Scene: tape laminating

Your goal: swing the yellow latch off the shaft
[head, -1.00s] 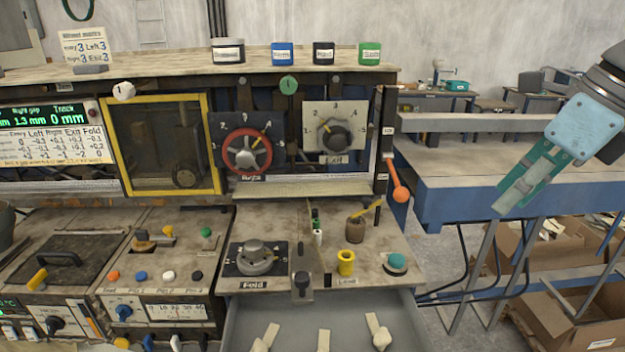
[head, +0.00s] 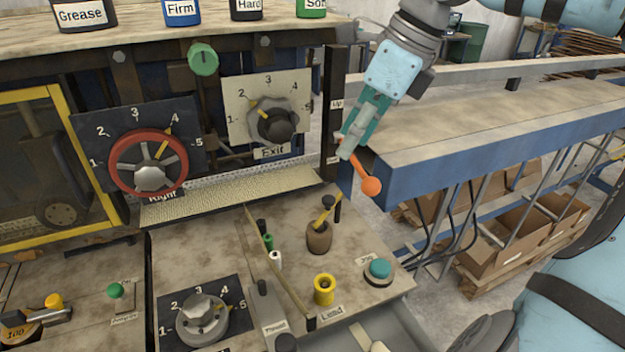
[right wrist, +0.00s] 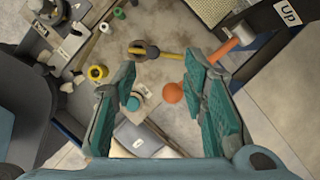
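No part is plainly marked as the yellow latch. A yellow bar (head: 325,211) leans at a brown pot-like base (head: 319,238) on the right worktop; in the right wrist view the yellow bar (right wrist: 172,55) reaches right from it. A yellow knob (head: 53,301) also stands on a metal piece at the lower left. I cannot tell which is the latch, and no shaft is clear. My right gripper (head: 349,143) is open and empty, beside the upper part of the orange-balled lever (head: 371,186). The orange ball (right wrist: 172,92) appears between its spread fingers in the right wrist view. My left gripper is out of view.
A yellow cylinder (head: 324,289) and a teal button (head: 380,268) stand near the front of the worktop. A dark post (head: 331,135) rises left of my right gripper. A blue-edged bench (head: 480,150) lies to the right. Dials fill the panel at left.

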